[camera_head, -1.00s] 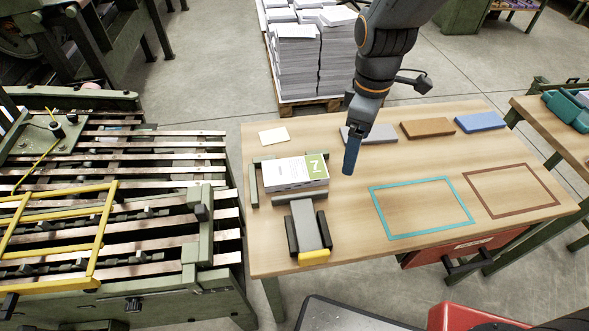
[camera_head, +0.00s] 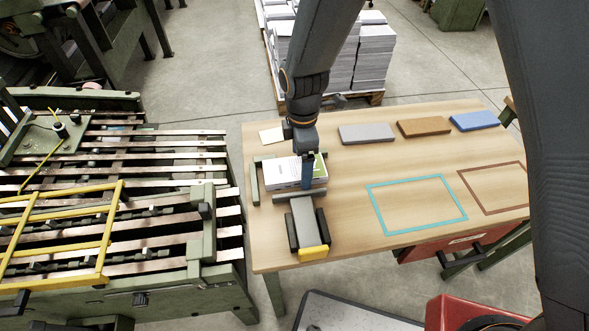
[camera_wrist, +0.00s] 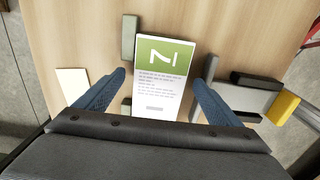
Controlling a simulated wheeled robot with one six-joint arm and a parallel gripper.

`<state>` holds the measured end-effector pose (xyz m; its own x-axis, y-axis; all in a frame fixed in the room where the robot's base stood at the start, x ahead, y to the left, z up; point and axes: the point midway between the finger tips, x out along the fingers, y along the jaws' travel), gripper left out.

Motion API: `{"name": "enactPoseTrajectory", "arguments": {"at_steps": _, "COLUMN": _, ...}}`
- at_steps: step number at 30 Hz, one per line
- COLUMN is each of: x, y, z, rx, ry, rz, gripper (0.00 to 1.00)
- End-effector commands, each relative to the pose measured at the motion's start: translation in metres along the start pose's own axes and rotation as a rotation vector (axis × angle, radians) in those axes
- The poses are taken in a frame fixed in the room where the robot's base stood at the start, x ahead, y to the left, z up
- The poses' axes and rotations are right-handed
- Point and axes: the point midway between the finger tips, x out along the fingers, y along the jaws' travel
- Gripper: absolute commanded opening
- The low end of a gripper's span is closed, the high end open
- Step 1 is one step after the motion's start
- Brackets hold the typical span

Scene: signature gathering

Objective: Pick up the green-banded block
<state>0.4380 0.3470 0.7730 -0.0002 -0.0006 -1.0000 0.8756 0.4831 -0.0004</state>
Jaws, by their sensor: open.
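The green-banded block (camera_wrist: 163,88) is a white paper-like block with a green band and a white "N"-like mark at one end. In the head view the block (camera_head: 285,172) lies on the wooden table, between low dark green rails. In the wrist view my gripper (camera_wrist: 158,82) is open, with one blue finger on each side of the block. A gap shows between each finger and the block. I cannot tell how high the fingertips are above the table.
Green rails (camera_head: 300,195) stand close beside the block. A grey slide with a yellow end (camera_head: 313,253) is in front. Grey (camera_head: 367,134), brown (camera_head: 424,127) and blue (camera_head: 473,121) slabs lie at the back. A teal outline (camera_head: 418,205) marks clear table to the right.

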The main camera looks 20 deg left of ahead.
Motion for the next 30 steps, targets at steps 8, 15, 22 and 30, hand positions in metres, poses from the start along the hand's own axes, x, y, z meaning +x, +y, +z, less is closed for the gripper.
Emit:
{"name": "enactPoseTrajectory", "arguments": {"at_steps": 8, "x": 0.0122, "y": 0.0003, "z": 0.0005, "rx": 0.001, "ry": 0.0, "rz": 0.001, "gripper": 0.88}}
{"name": "enactPoseTrajectory", "arguments": {"at_steps": 15, "x": 0.0119, "y": 0.0002, "z": 0.0004, "rx": 0.001, "ry": 0.0, "rz": 0.001, "gripper": 0.68}}
{"name": "enactPoseTrajectory", "arguments": {"at_steps": 22, "x": 0.0115, "y": 0.0006, "z": 0.0003, "rx": 0.0, "ry": 0.0, "rz": 0.002, "gripper": 0.37}}
{"name": "enactPoseTrajectory", "arguments": {"at_steps": 30, "x": 0.0087, "y": 0.0013, "z": 0.0002, "rx": 0.0, "ry": 0.001, "rz": 0.003, "gripper": 0.37}}
